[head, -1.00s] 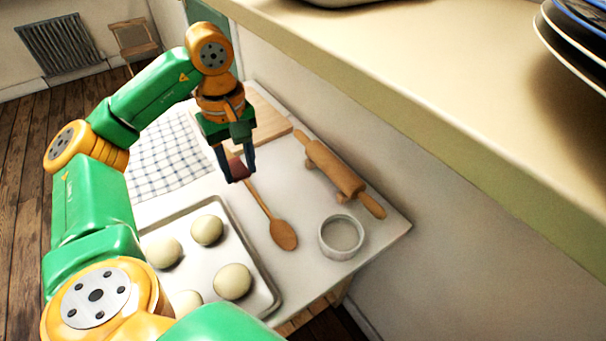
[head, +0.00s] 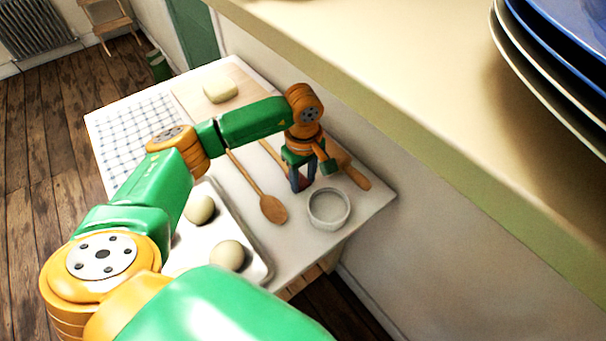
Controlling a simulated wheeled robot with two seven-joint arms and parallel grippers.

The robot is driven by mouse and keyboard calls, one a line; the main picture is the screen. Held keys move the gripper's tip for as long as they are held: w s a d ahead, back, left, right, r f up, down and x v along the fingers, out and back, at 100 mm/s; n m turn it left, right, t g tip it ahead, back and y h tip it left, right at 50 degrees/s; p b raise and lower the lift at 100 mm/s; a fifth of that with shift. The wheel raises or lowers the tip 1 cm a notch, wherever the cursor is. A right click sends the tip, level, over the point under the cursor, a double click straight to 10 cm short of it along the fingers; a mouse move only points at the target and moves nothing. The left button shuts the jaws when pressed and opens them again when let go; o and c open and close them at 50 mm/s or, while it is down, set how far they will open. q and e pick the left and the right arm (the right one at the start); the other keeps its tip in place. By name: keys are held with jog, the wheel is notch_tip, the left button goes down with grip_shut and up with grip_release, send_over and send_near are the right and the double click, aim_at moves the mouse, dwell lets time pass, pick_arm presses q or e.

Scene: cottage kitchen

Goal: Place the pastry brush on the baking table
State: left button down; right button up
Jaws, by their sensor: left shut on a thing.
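My left gripper (head: 301,184) is shut on the pastry brush, low over the baking table, between the wooden spoon and the rolling pin. A thin wooden handle (head: 271,154), seemingly the brush's, runs up and left from the fingers. A small reddish part shows between the fingertips; the rest of the brush is hidden by the gripper and forearm. I cannot tell whether the brush touches the tabletop. The baking table (head: 304,234) is pale, with bare surface around the round tin. My right gripper is not in view.
The rolling pin (head: 358,178) lies partly hidden just right of the gripper. A white round tin (head: 329,208) is in front, a wooden spoon (head: 271,207) left. A tray (head: 259,273) holds dough balls. A shelf (head: 400,90) overhangs at right.

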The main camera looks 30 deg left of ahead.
pick_arm(q)
jog(key=shift+f, duration=0.15)
jog(key=shift+c, duration=2.1)
grip_release()
notch_tip(320, 180, up, 6)
jog(key=b, duration=0.2)
jog(key=shift+w+b, duration=0.15)
jog(key=shift+b, duration=0.25)
jog(key=shift+r, duration=0.55)
jog(key=shift+a, duration=0.1)
